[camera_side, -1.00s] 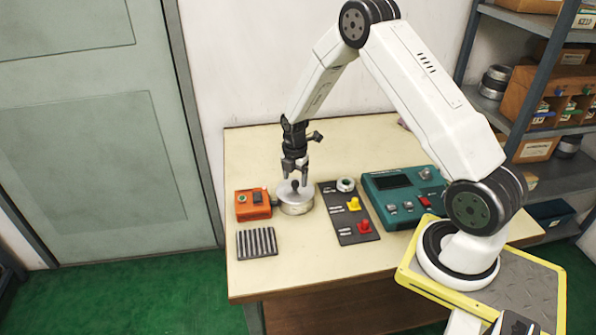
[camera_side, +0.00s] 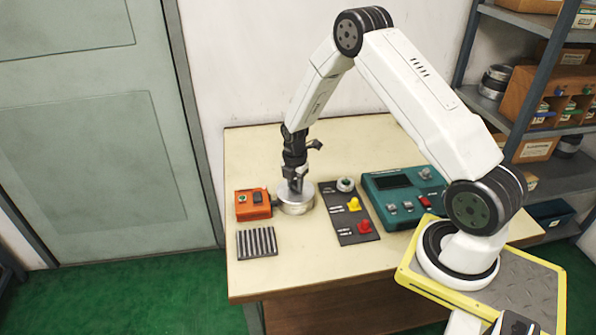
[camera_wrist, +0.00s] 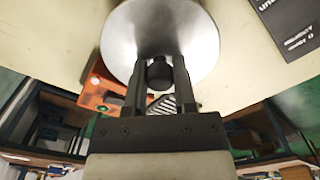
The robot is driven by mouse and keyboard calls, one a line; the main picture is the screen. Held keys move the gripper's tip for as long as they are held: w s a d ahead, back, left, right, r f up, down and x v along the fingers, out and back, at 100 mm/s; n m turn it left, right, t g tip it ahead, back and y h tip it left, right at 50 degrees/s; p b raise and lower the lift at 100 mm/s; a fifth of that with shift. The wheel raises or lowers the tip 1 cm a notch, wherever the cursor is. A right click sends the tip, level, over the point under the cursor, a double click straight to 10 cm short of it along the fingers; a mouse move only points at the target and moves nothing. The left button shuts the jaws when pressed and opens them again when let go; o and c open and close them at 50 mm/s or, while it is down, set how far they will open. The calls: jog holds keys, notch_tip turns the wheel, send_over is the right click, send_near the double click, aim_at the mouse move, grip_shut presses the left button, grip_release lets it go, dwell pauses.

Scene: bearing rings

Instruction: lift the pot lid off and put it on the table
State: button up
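The pot (camera_side: 296,208) is a low silvery cylinder on the table, with its metal lid (camera_side: 304,190) on top. In the wrist view the lid (camera_wrist: 195,35) fills the upper middle as a shiny disc, and its dark knob (camera_wrist: 160,73) stands between my two fingers. My gripper (camera_side: 295,187) points down at the lid from above, and it also shows in the wrist view (camera_wrist: 160,66). The fingers are apart, one on each side of the knob, with what looks like a narrow gap. The gripper hides part of the lid and knob in the side view.
An orange box (camera_side: 253,204) stands close left of the pot, and a dark ribbed block (camera_side: 257,242) lies in front of it. A dark panel (camera_side: 347,212) with knobs is close on the right, then a teal console (camera_side: 400,195). The table (camera_side: 290,270) is bare toward its front edge.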

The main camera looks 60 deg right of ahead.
grip_shut()
jog(key=shift+r, duration=0.1)
jog(key=shift+r, duration=0.7)
jog(key=s+a+r, duration=0.3)
jog(key=s+r, duration=0.8)
jog(key=s, duration=0.2)
jog(key=shift+s+a+r, duration=0.2)
jog(key=shift+a, duration=0.2)
jog(key=shift+f, duration=0.1)
